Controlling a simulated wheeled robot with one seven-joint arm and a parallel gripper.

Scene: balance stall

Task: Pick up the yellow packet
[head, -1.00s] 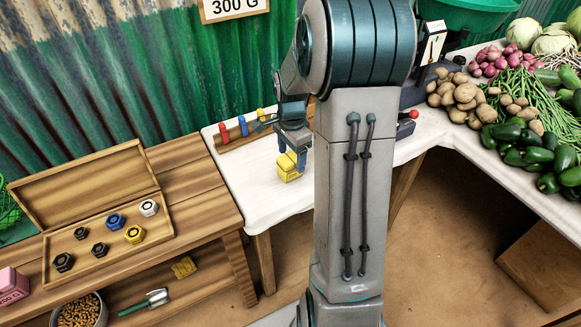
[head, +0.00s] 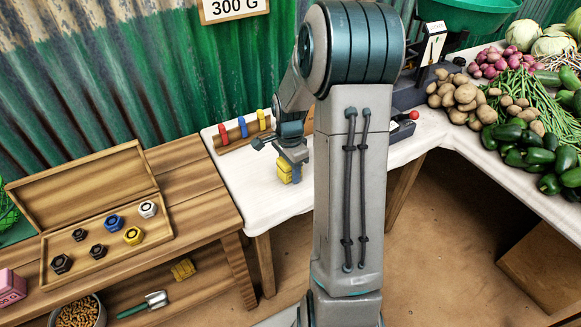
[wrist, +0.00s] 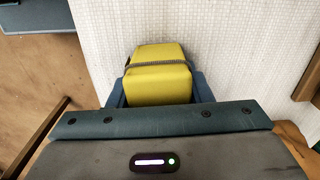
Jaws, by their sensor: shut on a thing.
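The yellow packet (head: 289,174) is at the white table's near part in the head view. It is a small block, and in the wrist view (wrist: 158,78) a grey band runs across it. My gripper (head: 291,160) is over the packet and shut on it. In the wrist view the blue jaws (wrist: 158,98) sit on both sides of the packet's near end. Whether the packet touches the table cannot be told, as the gripper and arm hide part of it.
A wooden rack (head: 240,137) with red, blue and yellow handles stands behind the packet. An open wooden box (head: 101,266) of weights lies on the left bench. A scale (head: 408,97) and vegetables (head: 520,140) are to the right.

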